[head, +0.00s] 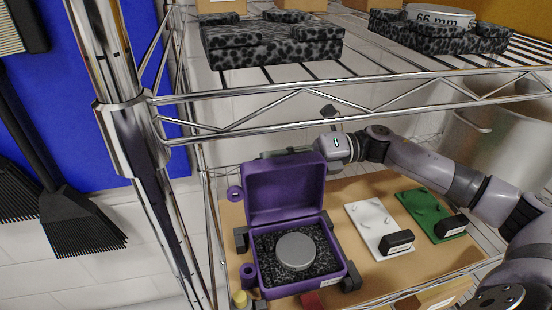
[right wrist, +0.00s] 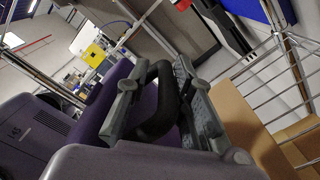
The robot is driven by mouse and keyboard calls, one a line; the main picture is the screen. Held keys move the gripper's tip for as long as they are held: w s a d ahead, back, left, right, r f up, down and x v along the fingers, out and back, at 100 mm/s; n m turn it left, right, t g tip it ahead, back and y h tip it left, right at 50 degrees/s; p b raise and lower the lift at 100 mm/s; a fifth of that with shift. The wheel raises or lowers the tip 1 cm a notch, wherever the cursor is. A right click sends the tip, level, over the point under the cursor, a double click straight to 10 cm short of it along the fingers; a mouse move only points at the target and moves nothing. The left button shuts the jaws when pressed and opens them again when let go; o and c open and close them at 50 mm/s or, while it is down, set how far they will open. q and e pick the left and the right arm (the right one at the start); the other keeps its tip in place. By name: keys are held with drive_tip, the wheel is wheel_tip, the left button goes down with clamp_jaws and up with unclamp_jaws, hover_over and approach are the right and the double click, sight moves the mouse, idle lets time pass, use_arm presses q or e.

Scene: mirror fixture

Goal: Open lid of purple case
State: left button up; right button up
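The purple case (head: 300,285) stands on the lower shelf with its lid (head: 286,190) raised about upright at the back. A round grey disc (head: 296,251) sits in dark speckled foam inside. My right arm reaches in from the right behind the case. My right gripper (head: 290,152) is behind the lid's top edge, partly hidden by it. In the right wrist view its fingers (right wrist: 160,95) are spread apart beside a purple surface (right wrist: 117,85). A dark curved piece lies between them; I cannot tell whether they touch it. My left gripper is not in view.
A white plate (head: 375,224) and a green plate (head: 430,212) with black blocks lie right of the case. The wire upper shelf (head: 350,85) hangs above, carrying speckled foam blocks (head: 270,45). A chrome post (head: 140,150) stands at left. A metal pot (head: 500,135) is at right.

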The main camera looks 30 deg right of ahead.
drive_tip(key=shift+o, duration=0.9)
drive_tip(key=shift+s+a+f, duration=0.1)
drive_tip(key=shift+f, duration=0.05)
drive_tip(key=shift+d, duration=0.3)
drive_tip(key=v, duration=1.1)
drive_tip(key=shift+d, duration=0.3)
drive_tip(key=shift+s, duration=0.1)
